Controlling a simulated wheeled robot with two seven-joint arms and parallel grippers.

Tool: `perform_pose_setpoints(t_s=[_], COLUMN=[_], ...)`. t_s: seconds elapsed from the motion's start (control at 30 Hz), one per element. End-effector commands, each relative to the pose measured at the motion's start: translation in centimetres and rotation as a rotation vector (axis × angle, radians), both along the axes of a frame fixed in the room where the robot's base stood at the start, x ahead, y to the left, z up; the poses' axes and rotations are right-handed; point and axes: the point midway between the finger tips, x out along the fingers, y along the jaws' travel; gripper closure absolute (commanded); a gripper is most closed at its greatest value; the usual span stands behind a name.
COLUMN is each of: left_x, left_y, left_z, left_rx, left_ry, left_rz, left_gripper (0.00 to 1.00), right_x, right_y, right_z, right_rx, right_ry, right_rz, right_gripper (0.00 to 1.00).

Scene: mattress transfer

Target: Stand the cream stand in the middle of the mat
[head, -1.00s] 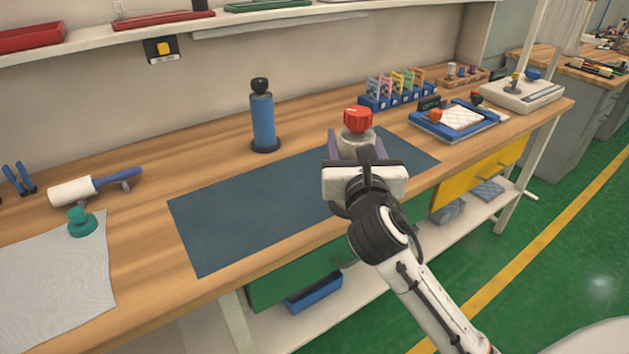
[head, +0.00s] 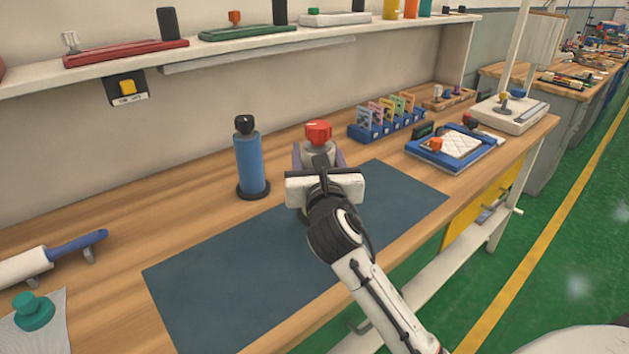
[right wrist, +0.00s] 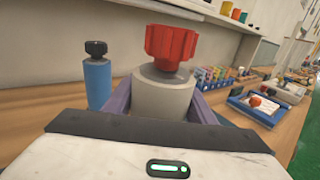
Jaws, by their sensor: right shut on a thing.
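The cream stand, a greyish-cream round body with a red knob (head: 318,132), is between the purple fingers of my right gripper (head: 319,157). The right wrist view shows the body of the cream stand (right wrist: 163,98) upright, with my right gripper (right wrist: 162,108) shut on it. Its base is hidden behind my wrist, so I cannot tell if it touches anything. The dark blue-grey mat (head: 235,280) lies flat on the bench. In the head view the stand appears over the mat's back edge. My left gripper is not in view.
A blue cylinder with a black knob (head: 249,163) stands left of the held stand, behind the mat. A rack of coloured cards (head: 385,123) and a blue tray (head: 425,153) are to the right. A roller (head: 80,243) and a green knob (head: 34,312) are at left.

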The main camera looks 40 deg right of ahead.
Motion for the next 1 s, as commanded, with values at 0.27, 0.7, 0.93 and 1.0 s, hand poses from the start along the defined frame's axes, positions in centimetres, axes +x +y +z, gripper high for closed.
perform_pose_setpoints(t_s=[0.27,0.7,0.93,1.0], left_x=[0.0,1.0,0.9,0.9], left_y=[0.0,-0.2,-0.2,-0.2], left_z=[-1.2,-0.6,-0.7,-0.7], left_rx=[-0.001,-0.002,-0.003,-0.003], left_ry=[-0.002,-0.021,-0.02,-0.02], left_rz=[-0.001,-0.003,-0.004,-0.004], left_gripper=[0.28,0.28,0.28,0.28], right_x=[0.0,0.0,0.0,0.0], right_y=[0.0,0.0,0.0,0.0], right_z=[-3.6,-4.6,-5.2,-5.2], right_rx=[-0.001,-0.004,0.0,0.0], right_ry=[-0.006,-0.009,0.0,-0.001], right_rz=[0.0,0.002,0.001,0.001], right_gripper=[1.0,1.0,0.31,0.31])
